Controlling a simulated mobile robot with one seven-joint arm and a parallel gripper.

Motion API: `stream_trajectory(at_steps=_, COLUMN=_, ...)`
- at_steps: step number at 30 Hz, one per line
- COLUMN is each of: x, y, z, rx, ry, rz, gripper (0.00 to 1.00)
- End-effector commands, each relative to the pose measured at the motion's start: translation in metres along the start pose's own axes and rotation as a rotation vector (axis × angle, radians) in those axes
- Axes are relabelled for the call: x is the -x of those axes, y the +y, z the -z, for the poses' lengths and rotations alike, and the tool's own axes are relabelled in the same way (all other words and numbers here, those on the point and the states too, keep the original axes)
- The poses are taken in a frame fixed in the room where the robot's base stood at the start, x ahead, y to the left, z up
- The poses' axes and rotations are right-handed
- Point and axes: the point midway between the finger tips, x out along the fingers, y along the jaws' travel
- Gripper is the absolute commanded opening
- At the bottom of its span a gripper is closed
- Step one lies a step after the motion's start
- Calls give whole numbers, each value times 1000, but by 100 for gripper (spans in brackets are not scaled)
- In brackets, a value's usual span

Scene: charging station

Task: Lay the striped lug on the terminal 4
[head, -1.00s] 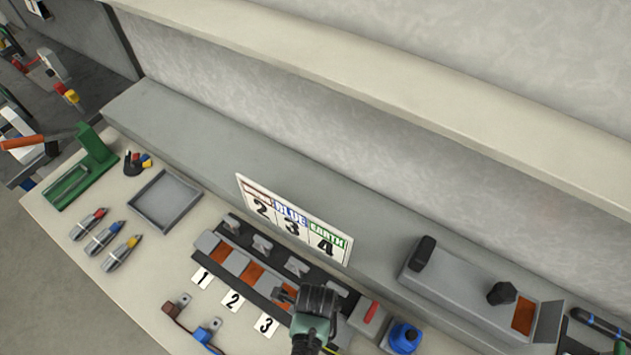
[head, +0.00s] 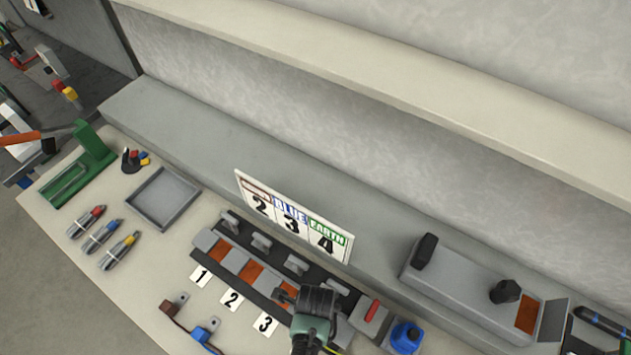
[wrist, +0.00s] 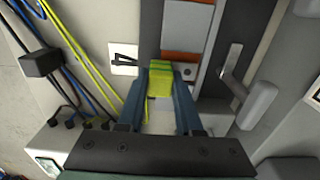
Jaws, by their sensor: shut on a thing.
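The striped lug (wrist: 160,80), yellow and green, sits between the two blue fingers of my gripper (wrist: 160,98) in the wrist view. My gripper is shut on it, over or beside the end of the terminal block (wrist: 190,40); I cannot tell whether they touch. In the head view, my gripper (head: 290,294) covers the block's near right end, where terminal 4 lies mostly hidden. A white card (wrist: 124,57) shows part of a dark digit left of the lug. The sign (head: 294,218) marks 4 as earth. The lug is not clear in the head view.
Grey levers (head: 296,264) stand along the block's back; one lever (wrist: 235,85) is right of my gripper. Brown (head: 172,305) and blue (head: 206,334) lugs lie in front. Cables (wrist: 75,60) run left.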

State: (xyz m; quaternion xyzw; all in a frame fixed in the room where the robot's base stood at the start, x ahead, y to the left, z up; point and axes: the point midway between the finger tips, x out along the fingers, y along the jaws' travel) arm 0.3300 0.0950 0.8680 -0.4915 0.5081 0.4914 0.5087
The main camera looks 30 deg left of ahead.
Motion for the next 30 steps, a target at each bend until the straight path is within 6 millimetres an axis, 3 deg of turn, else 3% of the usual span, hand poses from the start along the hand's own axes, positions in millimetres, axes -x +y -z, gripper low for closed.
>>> stream_trajectory(at_steps=15, x=-14, y=0, z=0, rx=0, ry=0, rz=-1, gripper=0)
stream_trajectory(at_steps=16, x=-14, y=0, z=0, rx=0, ry=0, rz=-1, gripper=36)
stream_trajectory(at_steps=21, x=-13, y=0, z=0, rx=0, ry=0, rz=0, gripper=66)
stream_trajectory(at_steps=30, x=-13, y=0, z=0, rx=0, ry=0, rz=0, gripper=69)
